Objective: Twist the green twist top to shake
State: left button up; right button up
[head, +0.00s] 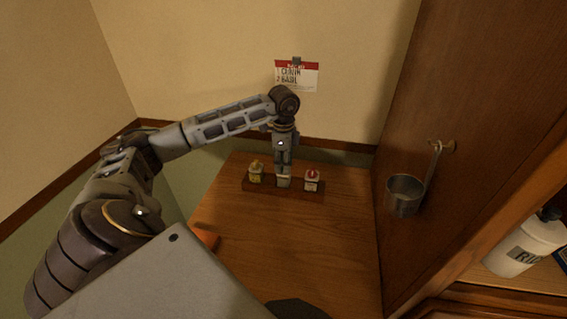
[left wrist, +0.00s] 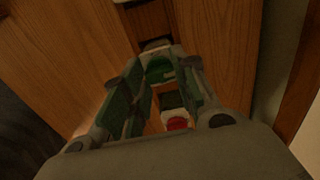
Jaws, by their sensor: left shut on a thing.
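A dark wooden rack (head: 300,192) on the counter holds a row of small spice jars. The middle jar (head: 283,181) stands in the rack, with its top hidden under my left gripper (head: 284,170) in the head view. In the left wrist view, the green twist top (left wrist: 160,70) sits between the fingers of my left gripper (left wrist: 165,77), which is shut on it from above. A jar with a yellow top (head: 256,170) stands to the left and a jar with a red top (head: 312,176) to the right. My right gripper is not in view.
The wooden counter (head: 300,235) is clear in front of the rack. A metal cup (head: 404,195) hangs from a hook on the wooden panel at right. A white bottle (head: 525,247) stands on a shelf at far right. A recipe card (head: 297,75) hangs on the wall.

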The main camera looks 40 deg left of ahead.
pick_arm(q)
jog(key=o, duration=1)
jog(key=shift+r, duration=0.1)
jog(key=shift+r, duration=5.95)
jog(key=shift+f, duration=0.1)
